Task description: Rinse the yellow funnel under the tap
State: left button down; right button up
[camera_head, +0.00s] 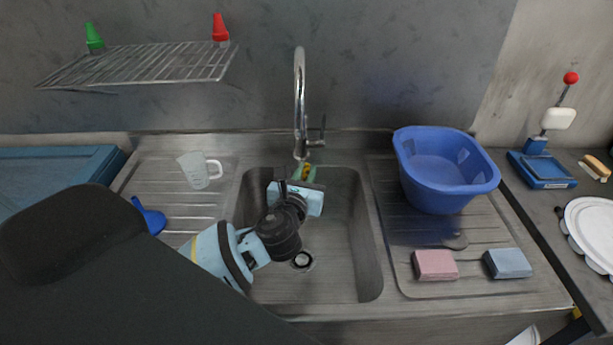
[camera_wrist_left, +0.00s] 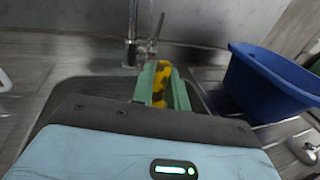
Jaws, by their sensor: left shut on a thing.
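My left gripper (camera_head: 304,174) is over the back part of the sink basin (camera_head: 335,265), just in front of the tap (camera_head: 300,95). It is shut on the yellow funnel (camera_head: 307,169), which is mostly hidden by the gripper in the head view. In the left wrist view the yellow funnel (camera_wrist_left: 161,84), with dark patches on it, sits between the green fingers (camera_wrist_left: 163,90). The tap (camera_wrist_left: 131,45) stands behind it there, with its lever beside it. I see no water running. My right gripper is not in view.
A blue tub (camera_head: 445,172), pink sponge (camera_head: 435,265) and blue-grey sponge (camera_head: 507,263) are on the right drainboard. A clear jug (camera_head: 197,171) and blue funnel (camera_head: 150,216) are on the left. Green (camera_head: 93,38) and red (camera_head: 220,28) funnels stand on the wire rack (camera_head: 140,66).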

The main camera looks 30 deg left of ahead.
pick_arm(q)
jog(key=shift+w, duration=0.1)
dwell(0.6)
jog(key=shift+w+d, duration=0.3)
jog(key=shift+d, duration=0.15)
jog(key=shift+s+a, duration=0.15)
jog(key=shift+a, duration=0.05)
jog(key=shift+s+a, duration=0.2)
jog(key=shift+a, duration=0.1)
jog(key=shift+w+d, duration=0.1)
jog(key=shift+d, duration=0.05)
dwell(0.5)
jog(key=shift+w+d, duration=0.25)
jog(key=shift+d, duration=0.1)
dwell(0.4)
jog(key=s+d, duration=0.5)
jog(key=s, duration=0.1)
jog(key=shift+s, duration=0.2)
dwell(0.5)
